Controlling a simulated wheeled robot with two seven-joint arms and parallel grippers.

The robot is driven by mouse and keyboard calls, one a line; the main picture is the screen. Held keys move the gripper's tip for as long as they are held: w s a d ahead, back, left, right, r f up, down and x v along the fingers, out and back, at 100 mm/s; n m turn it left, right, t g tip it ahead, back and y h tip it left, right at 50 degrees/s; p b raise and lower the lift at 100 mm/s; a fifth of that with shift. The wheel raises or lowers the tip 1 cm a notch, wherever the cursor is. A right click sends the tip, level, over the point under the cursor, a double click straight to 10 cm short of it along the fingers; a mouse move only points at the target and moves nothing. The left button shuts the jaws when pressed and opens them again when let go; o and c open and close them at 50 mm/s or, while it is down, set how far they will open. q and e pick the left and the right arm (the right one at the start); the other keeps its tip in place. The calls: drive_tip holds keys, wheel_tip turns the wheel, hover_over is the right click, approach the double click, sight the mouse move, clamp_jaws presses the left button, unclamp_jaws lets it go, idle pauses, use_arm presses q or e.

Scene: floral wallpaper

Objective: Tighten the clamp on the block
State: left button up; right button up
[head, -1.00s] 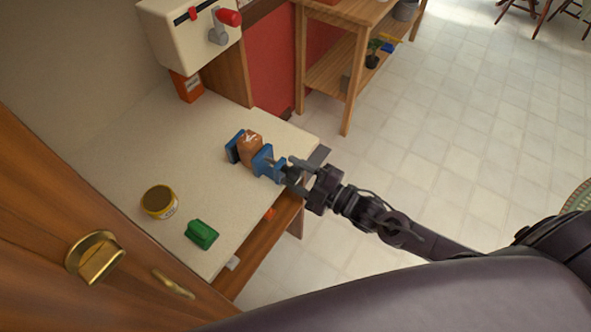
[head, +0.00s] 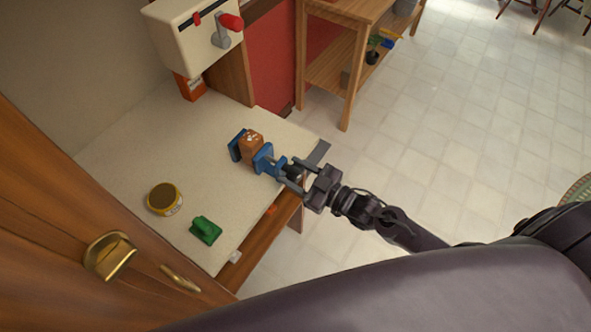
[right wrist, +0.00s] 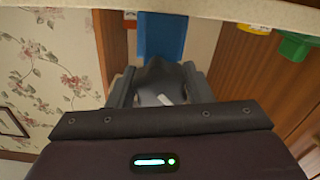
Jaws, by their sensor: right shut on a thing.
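The blue clamp (head: 263,159) lies near the right edge of the pale tabletop. The brown block (head: 250,144), with a white mark on top, sits between its blue jaws. I cannot tell whether both jaws touch it. My right gripper (head: 291,173) is shut on the clamp's dark handle, at the end facing the room. In the right wrist view the handle (right wrist: 157,78) shows between the two fingers, and the blue clamp (right wrist: 162,38) stands beyond it. My left gripper is not in view.
A yellow tin (head: 165,198) and a green object (head: 206,230) stand toward the table's front. A cream box with a red-knobbed crank (head: 203,35) and an orange carton (head: 190,86) are at the back. A wooden shelf (head: 346,65) stands beyond. The floor (head: 440,130) at right is clear.

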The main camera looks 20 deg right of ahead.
sight(300, 178)
drive_tip(key=shift+f+m, duration=0.1)
drive_tip(key=shift+m, duration=0.3)
drive_tip(key=o, duration=1)
drive_tip(key=b+v, duration=0.1)
drive_tip(key=v, duration=0.6)
drive_tip(key=shift+f+b, duration=0.1)
drive_tip(key=shift+b, duration=0.2)
drive_tip(key=shift+s+d, duration=0.25)
drive_tip(key=shift+s, duration=0.1)
